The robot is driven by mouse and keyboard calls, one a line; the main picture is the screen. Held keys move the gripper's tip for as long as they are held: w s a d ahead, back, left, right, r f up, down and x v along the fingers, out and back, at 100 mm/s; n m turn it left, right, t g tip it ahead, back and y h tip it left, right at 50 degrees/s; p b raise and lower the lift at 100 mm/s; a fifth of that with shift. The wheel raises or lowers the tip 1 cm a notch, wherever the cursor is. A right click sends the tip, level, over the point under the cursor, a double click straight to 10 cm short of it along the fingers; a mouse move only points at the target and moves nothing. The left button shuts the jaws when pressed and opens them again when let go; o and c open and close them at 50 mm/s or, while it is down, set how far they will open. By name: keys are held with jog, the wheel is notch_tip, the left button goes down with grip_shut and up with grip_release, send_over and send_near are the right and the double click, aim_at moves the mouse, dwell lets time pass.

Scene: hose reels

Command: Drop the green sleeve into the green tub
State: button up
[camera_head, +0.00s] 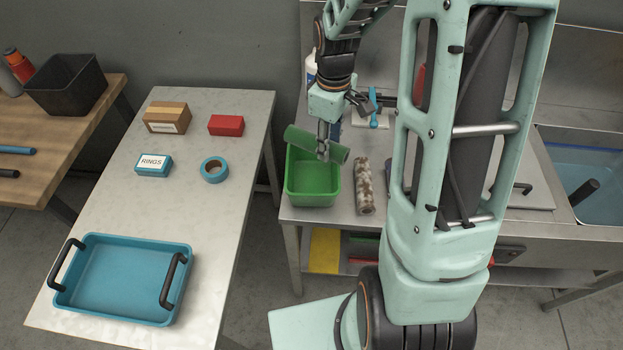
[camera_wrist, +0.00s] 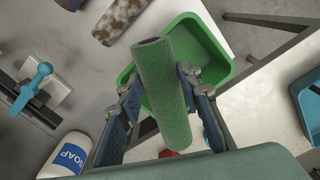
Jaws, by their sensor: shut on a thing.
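The green sleeve (camera_head: 301,137) is a dark green roller tube, held between the fingers of my gripper (camera_head: 323,145). In the head view it lies crosswise above the far edge of the green tub (camera_head: 312,199). The wrist view shows the sleeve (camera_wrist: 165,85) between the two fingers of my gripper (camera_wrist: 167,100), with the tub (camera_wrist: 218,62) beyond it. The tub stands near the left end of the steel bench. The sleeve hides part of its far rim, and the visible inside looks empty.
A mottled roller sleeve (camera_head: 364,186) lies right of the tub. A soap bottle (camera_wrist: 66,155) and a blue-handled clamp (camera_wrist: 34,85) are close by. The left table holds a blue tray (camera_head: 120,283), boxes and blue tape (camera_head: 214,170). A gap separates the tables.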

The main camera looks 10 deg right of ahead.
jog(key=shift+f, duration=0.2)
jog(key=o, duration=1.2)
jog(key=shift+o, duration=0.2)
notch_tip(320, 180, up, 12)
jog(key=shift+w, duration=0.1)
